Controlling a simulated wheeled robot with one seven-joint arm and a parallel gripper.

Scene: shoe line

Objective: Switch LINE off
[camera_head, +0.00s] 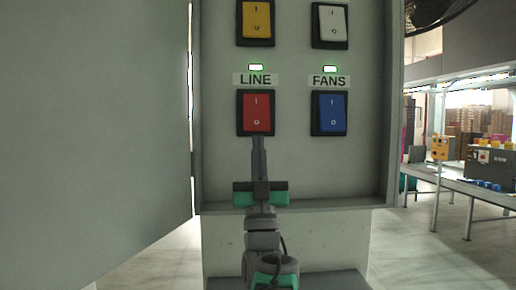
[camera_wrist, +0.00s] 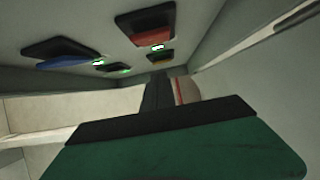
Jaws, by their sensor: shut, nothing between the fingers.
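The LINE switch (camera_head: 256,112) is a red rocker in a black frame, marked I at the top and O at the bottom. The LINE label (camera_head: 255,79) and a lit green lamp (camera_head: 256,67) sit above it. In the wrist view the red rocker (camera_wrist: 152,38) shows at the top, beyond the shut fingers (camera_wrist: 157,92).
To the right is the blue FANS switch (camera_head: 328,113) with a lit green lamp (camera_head: 330,69). A yellow switch (camera_head: 255,21) and a white switch (camera_head: 330,23) are above. The open cabinet door (camera_head: 95,140) fills the left. A conveyor table (camera_head: 470,187) stands far right.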

